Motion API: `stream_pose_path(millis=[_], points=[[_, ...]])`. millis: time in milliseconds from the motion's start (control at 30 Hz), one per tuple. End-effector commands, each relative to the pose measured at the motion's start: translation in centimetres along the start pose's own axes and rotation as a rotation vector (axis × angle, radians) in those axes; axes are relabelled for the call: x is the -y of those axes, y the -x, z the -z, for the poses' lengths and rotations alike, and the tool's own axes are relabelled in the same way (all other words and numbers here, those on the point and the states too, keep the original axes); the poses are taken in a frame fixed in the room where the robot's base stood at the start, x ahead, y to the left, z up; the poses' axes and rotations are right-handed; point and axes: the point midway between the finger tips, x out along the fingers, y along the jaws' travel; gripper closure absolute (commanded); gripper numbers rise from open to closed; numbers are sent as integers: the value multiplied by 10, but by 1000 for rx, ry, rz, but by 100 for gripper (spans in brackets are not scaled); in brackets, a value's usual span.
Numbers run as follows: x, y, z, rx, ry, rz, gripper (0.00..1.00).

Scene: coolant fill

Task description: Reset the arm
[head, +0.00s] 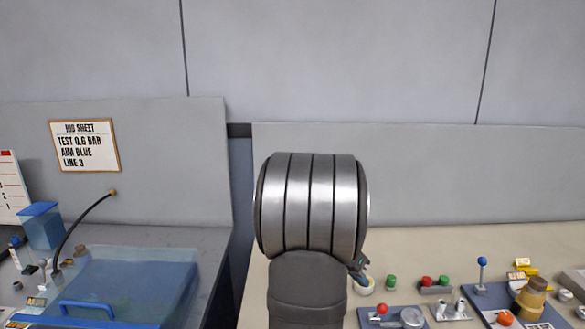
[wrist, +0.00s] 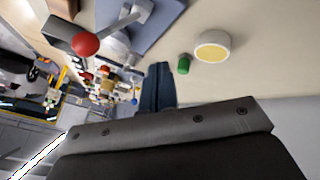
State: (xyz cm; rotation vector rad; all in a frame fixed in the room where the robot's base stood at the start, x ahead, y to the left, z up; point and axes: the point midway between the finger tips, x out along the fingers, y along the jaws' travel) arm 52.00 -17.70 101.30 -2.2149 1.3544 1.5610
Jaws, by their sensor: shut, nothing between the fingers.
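My gripper (wrist: 156,84) shows in the wrist view as two dark blue fingers pressed together, with nothing between them. In the head view, my arm's ribbed metal joint and dark link fill the middle. A small dark blue part of my gripper (head: 358,268) peeks out at the link's right side, mostly hidden. It is above the beige bench (head: 430,250), near a round pale disc with a yellow face. That disc (wrist: 212,46) and a green button (wrist: 184,63) lie right of the fingers in the wrist view. The gripper appears apart from both.
A red-balled lever (head: 382,308) stands on a grey-blue panel at lower right; it looks close in the wrist view (wrist: 85,44). A blue-topped lever (head: 482,262) is farther right. A clear blue-handled lid (head: 125,280) and a black hose (head: 80,225) are at left.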

Motion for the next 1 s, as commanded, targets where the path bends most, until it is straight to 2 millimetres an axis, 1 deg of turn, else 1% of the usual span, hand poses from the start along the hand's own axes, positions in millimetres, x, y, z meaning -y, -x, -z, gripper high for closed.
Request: stream_pose_path(millis=[67,200,333,400,500,833,867,1000], points=[[5,-3,3,30,29,-27,100],[31,6,-2,29,33,-27,100],[44,18,-4,28,30,-28,100],[43,27,-3,26,28,-26,100],[42,33,-3,28,28,-27,100],[42,36,-3,28,27,-28,100],[42,36,-3,28,27,-28,96],[42,36,-3,28,27,-28,69]])
